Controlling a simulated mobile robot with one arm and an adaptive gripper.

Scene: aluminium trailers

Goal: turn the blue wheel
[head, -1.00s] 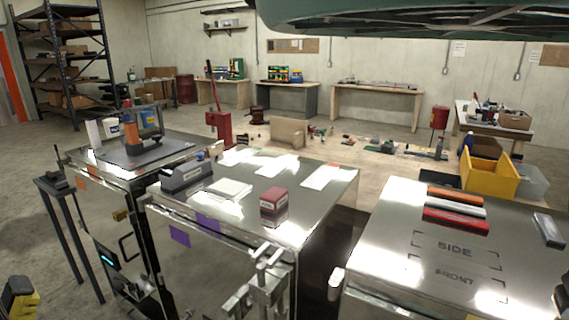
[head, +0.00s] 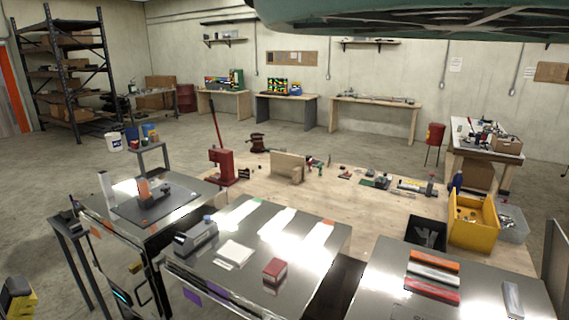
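No part that is clearly a blue wheel can be made out. A small blue round part (head: 207,219) sits on top of a grey device (head: 195,238) at the back left of the middle metal-topped trailer (head: 310,262). It is too small to tell whether it is a wheel that turns. My gripper does not show in the head view.
A red block (head: 275,271) and a white pad (head: 235,254) lie on the middle trailer. The left trailer (head: 185,210) carries a dark mat; the right one (head: 390,300) carries coloured bars. A yellow bin (head: 473,235) stands behind. Grey floor is open at far left.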

